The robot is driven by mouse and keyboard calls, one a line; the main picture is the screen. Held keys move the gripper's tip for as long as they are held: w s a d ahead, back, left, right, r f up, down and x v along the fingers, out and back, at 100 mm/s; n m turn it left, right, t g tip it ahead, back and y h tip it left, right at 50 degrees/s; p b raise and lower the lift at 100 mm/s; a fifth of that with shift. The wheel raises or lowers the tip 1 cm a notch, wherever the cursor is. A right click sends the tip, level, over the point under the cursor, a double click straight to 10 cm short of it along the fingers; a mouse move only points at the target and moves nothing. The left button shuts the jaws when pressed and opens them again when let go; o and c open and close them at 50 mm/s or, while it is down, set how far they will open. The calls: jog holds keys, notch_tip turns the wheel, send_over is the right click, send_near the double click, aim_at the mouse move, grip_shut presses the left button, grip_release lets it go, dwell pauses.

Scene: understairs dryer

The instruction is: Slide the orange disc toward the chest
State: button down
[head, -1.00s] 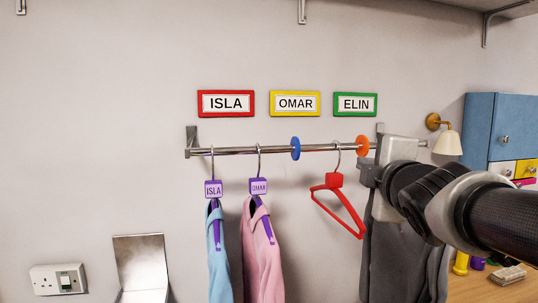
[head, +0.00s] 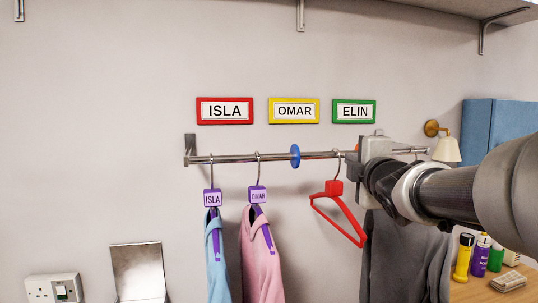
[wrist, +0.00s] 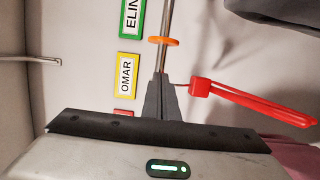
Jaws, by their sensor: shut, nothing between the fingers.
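The orange disc (wrist: 163,40) sits around the metal rail (wrist: 167,12) in the wrist view. In the head view the gripper covers nearly all of it. My gripper (wrist: 161,76) is shut and empty, its fingers in line with the rail, between the camera and the rail. The disc shows beyond the fingertips, with a gap in the picture; I cannot tell the depth between them. In the head view my gripper (head: 366,150) is at the rail's right part, just right of the red hanger (head: 336,208). A blue cabinet (head: 490,128), perhaps the chest, stands at the right.
A blue disc (head: 295,156) is on the rail further left. A light blue garment (head: 214,250), a pink garment (head: 262,255) and a dark grey garment (head: 400,255) hang from the rail. A wall lamp (head: 445,148) is right of the rail. Bottles (head: 463,257) stand on a wooden surface.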

jog(key=w+d+p, duration=0.1)
jog(key=d, duration=0.1)
jog(key=w+d+p, duration=0.1)
jog(key=w+d, duration=0.1)
jog(key=shift+w, duration=0.25)
jog(key=shift+d, duration=0.1)
jog(key=d+p, duration=0.1)
jog(key=d, duration=0.1)
jog(key=d+p, duration=0.1)
jog(key=d, duration=0.1)
jog(key=shift+w, duration=0.4)
